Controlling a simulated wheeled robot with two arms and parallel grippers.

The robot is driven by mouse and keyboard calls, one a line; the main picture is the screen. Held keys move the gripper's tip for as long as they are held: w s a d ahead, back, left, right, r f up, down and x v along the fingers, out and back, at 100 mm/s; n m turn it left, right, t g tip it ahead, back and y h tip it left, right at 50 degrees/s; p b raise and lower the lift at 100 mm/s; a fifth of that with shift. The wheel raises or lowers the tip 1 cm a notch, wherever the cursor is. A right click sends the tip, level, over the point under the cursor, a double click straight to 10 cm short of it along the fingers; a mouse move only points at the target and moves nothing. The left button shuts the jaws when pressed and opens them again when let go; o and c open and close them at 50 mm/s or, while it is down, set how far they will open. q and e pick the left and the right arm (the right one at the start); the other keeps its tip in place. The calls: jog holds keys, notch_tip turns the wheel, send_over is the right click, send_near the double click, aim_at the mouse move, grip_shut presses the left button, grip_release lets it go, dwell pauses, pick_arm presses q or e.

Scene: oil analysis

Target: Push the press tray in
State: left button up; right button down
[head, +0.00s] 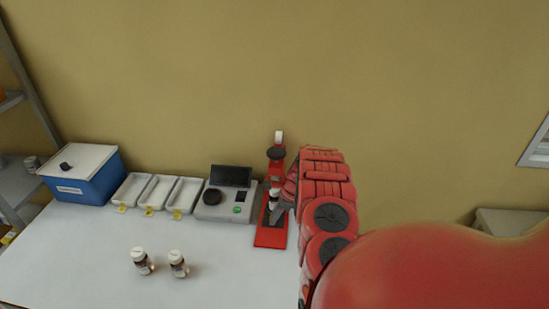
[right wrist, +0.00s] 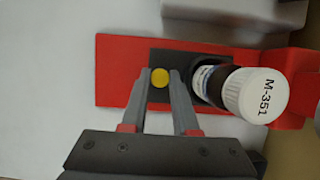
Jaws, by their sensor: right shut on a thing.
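The red press (head: 271,238) stands on the table, with its upright at the back. Its dark tray (right wrist: 198,57) lies over the red base (right wrist: 118,70) and has a yellow round knob (right wrist: 160,77). A bottle with a white cap marked M-351 (right wrist: 257,95) sits on the tray; the cap also shows in the head view (head: 274,192). My right gripper (right wrist: 160,79) is shut on the yellow knob, one finger on each side, beside the bottle. In the head view my right gripper (head: 278,211) reaches the press from the right. My left gripper is out of view.
A grey analyser (head: 225,212) with a dark screen stands just left of the press. Further left are three white trays (head: 157,192) and a blue box (head: 85,182). Two bottles (head: 143,261) (head: 178,264) stand at the front. The table between them and the press is clear.

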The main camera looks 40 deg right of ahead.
dwell(0.8)
jog(key=w+d+b, duration=0.1)
jog(key=b, duration=0.2)
jog(key=w+d+b, duration=0.1)
jog(key=b, duration=0.3)
jog(key=shift+w+d+f+b, duration=0.15)
jog(key=shift+d+f+b, duration=0.15)
jog(key=shift+f, duration=0.1)
jog(key=shift+w+d+r, duration=0.1)
jog(key=shift+d+r, duration=0.05)
jog(key=shift+r, duration=0.05)
jog(key=shift+r+b, duration=0.15)
jog(key=shift+b, duration=0.2)
jog(key=shift+r, duration=0.15)
jog(key=c, duration=1.1)
grip_release()
jog(key=shift+o, duration=0.8)
jog(key=shift+w+d, duration=0.1)
